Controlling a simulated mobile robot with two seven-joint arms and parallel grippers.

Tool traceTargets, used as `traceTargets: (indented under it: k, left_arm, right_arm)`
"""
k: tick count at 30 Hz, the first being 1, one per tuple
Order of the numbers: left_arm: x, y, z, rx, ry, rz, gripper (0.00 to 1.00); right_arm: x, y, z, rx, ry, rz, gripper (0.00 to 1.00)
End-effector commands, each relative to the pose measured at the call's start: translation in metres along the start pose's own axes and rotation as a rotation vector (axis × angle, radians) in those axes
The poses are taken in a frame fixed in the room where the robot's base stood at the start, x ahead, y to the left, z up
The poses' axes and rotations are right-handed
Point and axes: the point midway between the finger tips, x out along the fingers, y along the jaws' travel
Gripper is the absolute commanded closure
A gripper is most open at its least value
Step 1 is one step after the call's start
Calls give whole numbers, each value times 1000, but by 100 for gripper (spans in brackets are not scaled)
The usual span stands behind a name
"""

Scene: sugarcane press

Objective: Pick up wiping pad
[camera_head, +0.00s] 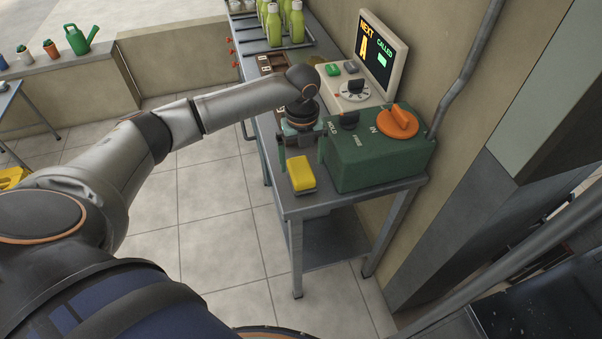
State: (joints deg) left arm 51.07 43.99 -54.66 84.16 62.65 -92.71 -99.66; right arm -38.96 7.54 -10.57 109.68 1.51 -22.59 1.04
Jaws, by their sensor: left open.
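The wiping pad (301,174) is a small yellow block with a paler edge. It lies at the near end of the metal table (330,204), left of the green box. My left gripper (301,155) points down just behind the pad, from the camera's side. Its two green fingers are spread apart, one toward the left and one toward the right, with nothing visible between them. I cannot tell how high the fingertips are above the table. My right gripper is not in view.
A green box (375,158) with an orange knob (397,122) stands close right of the pad. Behind it are a beige panel (354,90) with a dial and a display screen (380,55). Green bottles (296,22) stand at the far end.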

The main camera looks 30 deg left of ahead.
Motion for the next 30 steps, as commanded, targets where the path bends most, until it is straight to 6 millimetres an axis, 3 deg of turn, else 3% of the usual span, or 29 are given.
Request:
traceTargets:
  k: [6, 15, 30]
  left_arm:
    - [32, 4, -3, -2, 0, 2, 0]
    - [37, 4, -2, -1, -1, 1, 0]
    - [36, 3, -3, -1, -1, 0, 55]
  right_arm:
    - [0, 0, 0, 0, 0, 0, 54]
    - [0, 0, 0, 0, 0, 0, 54]
    - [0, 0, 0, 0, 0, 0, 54]
